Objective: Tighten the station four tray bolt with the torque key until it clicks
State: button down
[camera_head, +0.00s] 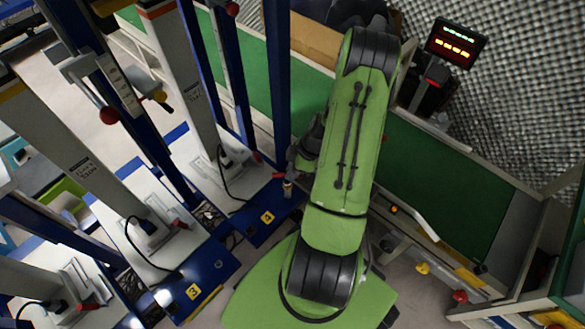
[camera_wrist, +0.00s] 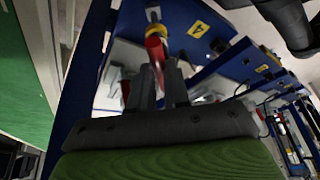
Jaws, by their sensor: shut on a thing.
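In the wrist view my gripper (camera_wrist: 163,78) is shut on the red handle of the torque key (camera_wrist: 155,50). The key has a yellow-orange band and a pale metal end that points to the top of the picture, over the blue station four tray (camera_wrist: 180,15) with its yellow "4" label. In the head view the station four tray (camera_head: 252,233) lies left of my green arm. A small metal piece (camera_head: 287,188) stands at its right corner, with red beside it. I cannot make out the bolt or whether the key sits on it. My gripper is mostly hidden behind my arm in the head view.
Station three's blue tray (camera_head: 205,270) is to the left. Blue posts (camera_head: 278,80) and white columns (camera_head: 180,75) rise close to the arm. A green conveyor (camera_head: 440,190) runs on the right. A lit display (camera_head: 455,43) stands at the upper right.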

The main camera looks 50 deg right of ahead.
jog(key=shift+s+a+m+t, duration=0.15)
jog(key=shift+m+t, duration=0.15)
jog(key=shift+m, duration=0.6)
jog(key=shift+a+m+h, duration=0.2)
jog(key=shift+m+h, duration=0.4)
jog(key=shift+m, duration=0.5)
jog(key=shift+m+t+h, duration=0.3)
jog(key=shift+m, duration=0.4)
jog(key=m, duration=0.1)
jog(key=m+h, duration=0.1)
jog(key=m, duration=0.1)
jog(key=shift+s+a, duration=0.1)
jog(key=shift+a, duration=0.15)
